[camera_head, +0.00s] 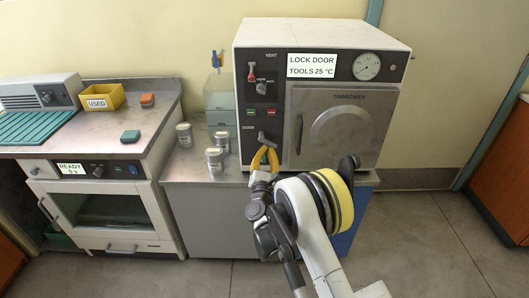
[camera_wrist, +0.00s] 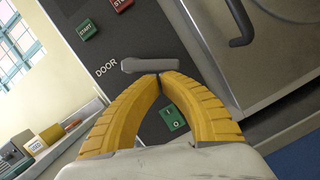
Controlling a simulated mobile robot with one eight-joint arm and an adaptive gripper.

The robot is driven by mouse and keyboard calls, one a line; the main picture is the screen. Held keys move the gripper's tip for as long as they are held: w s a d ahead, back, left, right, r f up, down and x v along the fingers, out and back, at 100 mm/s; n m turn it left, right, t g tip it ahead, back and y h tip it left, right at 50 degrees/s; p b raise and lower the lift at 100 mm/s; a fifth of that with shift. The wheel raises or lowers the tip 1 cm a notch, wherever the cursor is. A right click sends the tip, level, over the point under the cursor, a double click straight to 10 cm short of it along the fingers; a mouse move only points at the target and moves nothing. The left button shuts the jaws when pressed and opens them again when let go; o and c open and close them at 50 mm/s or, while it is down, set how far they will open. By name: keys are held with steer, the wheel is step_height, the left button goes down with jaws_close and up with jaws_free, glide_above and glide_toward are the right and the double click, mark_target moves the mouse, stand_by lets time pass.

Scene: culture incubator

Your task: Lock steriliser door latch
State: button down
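The steriliser (camera_head: 322,80) is a white box with a dark control panel at its left; its grey metal door (camera_head: 340,125) looks closed. The door latch is a grey lever (camera_wrist: 140,65) next to the word DOOR, lying roughly level across the wrist view; it also shows low on the panel in the head view (camera_head: 264,137). My gripper (camera_wrist: 160,77) has two yellow ribbed fingers whose tips meet just below the lever's right part. It also shows in the head view (camera_head: 264,149). I see nothing between the tips; I cannot tell whether they touch the lever.
The door's dark handle (camera_head: 299,134) is right of the latch. A green switch (camera_wrist: 172,118) sits below the lever. Metal canisters (camera_head: 215,160) stand on the bench left of my gripper. An oven (camera_head: 100,210) and a yellow USED bin (camera_head: 102,97) are further left.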

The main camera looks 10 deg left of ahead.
steer(key=shift+w+d+r+n+y, duration=0.15)
steer(key=shift+d+n+y, duration=0.1)
steer(key=shift+n, duration=0.4)
steer(key=shift+s+d+r+n+y, duration=0.15)
steer(key=shift+n+y, duration=0.15)
steer(key=shift+n, duration=0.4)
steer(key=shift+w+d+r+n+y, duration=0.15)
steer(key=shift+d+n+y, duration=0.1)
steer(key=shift+n, duration=0.4)
steer(key=shift+a+f, duration=0.1)
